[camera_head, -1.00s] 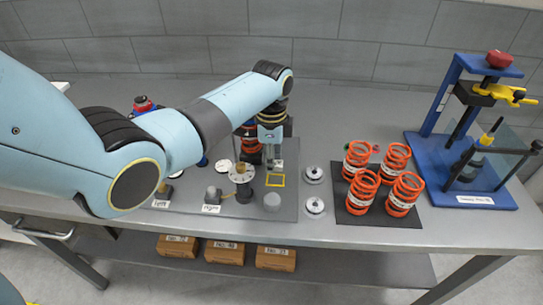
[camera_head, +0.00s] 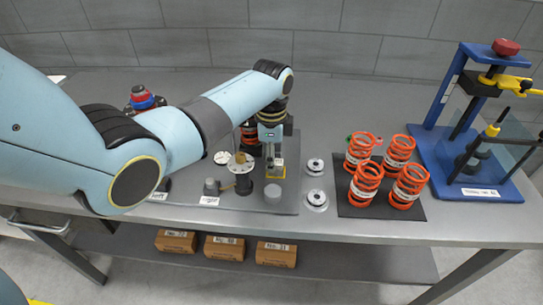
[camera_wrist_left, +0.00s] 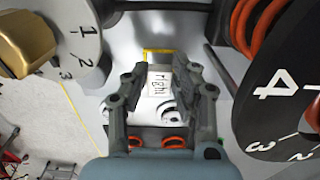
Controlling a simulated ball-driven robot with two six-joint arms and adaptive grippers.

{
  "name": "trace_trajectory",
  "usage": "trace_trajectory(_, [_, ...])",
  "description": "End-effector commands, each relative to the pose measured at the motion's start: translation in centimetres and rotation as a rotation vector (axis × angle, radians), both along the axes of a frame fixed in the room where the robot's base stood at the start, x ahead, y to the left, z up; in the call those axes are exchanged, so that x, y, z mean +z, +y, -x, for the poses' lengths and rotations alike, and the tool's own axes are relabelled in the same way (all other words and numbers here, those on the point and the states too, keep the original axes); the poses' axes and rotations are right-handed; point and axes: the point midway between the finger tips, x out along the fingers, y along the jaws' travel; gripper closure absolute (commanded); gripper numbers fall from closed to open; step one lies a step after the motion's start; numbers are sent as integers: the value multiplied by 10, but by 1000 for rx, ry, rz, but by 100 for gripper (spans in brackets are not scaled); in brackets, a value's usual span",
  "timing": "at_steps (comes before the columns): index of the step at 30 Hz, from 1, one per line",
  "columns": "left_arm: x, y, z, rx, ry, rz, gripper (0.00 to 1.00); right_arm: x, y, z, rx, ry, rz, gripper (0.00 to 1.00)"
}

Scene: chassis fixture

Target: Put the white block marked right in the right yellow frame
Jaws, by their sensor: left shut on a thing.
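The white block marked right (camera_wrist_left: 160,81) is between the fingertips of my left gripper (camera_wrist_left: 161,90) in the left wrist view. The gripper is shut on it. The right yellow frame (camera_wrist_left: 147,54) shows just beyond the block, partly hidden by it. In the head view my left gripper (camera_head: 274,158) points down at the yellow frame (camera_head: 282,177), and most of the frame is hidden behind the gripper and block. I cannot tell whether the block touches the plate. My right gripper is not in view.
A dark post with a metal disc (camera_head: 241,166) stands close left of the gripper. Orange springs (camera_head: 365,184) stand on a black mat at right, with a blue press (camera_head: 470,165) beyond. Metal rings (camera_head: 315,167) lie between.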

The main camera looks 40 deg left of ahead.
Motion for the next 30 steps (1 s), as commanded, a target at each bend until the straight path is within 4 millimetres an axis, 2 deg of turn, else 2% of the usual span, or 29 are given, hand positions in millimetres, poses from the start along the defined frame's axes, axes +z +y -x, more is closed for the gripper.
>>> trace_trajectory(17, [0,0,0,0,0,0,97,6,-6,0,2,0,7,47])
trace_trajectory(30, [-18,0,0,0,0,0,97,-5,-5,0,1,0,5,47])
